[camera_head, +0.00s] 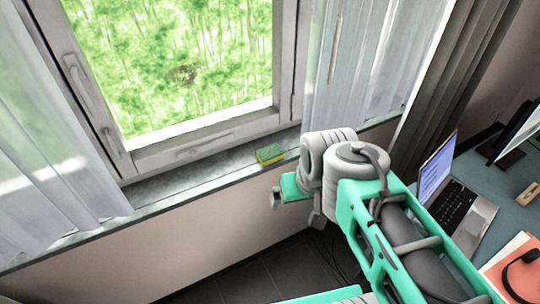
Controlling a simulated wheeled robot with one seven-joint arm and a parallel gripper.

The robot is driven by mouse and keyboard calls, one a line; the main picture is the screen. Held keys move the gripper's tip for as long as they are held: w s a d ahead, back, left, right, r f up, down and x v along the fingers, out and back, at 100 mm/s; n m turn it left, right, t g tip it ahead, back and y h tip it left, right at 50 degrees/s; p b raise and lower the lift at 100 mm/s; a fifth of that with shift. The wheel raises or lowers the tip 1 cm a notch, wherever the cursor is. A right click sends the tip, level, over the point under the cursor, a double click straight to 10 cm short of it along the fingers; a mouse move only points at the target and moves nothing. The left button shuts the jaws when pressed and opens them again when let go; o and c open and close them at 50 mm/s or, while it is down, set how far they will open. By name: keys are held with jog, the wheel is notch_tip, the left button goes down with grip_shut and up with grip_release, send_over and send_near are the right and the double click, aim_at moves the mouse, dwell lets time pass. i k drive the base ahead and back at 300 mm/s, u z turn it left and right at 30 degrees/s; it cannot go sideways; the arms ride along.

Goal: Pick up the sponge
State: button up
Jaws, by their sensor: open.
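The sponge (270,155) is a small yellow-and-green block. It lies on the grey window sill, just below the window frame and left of the right curtain. My gripper (294,208) is at the end of the teal and grey arm, nearer to me and a little right of the sponge. It is open, apart from the sponge, and no object shows in it. The grey wrist joints hide part of the gripper.
The narrow sill (190,184) runs below the window frame (200,140). White curtains hang at the left (50,130) and right (365,60). A desk at the right holds an open laptop (455,195), a monitor (518,130) and headphones (524,270). Dark floor shows below.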

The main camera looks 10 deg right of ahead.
aim_at(272, 153)
jog(key=u, duration=0.05)
jog(key=i, duration=0.8)
jog(key=u, duration=2.5)
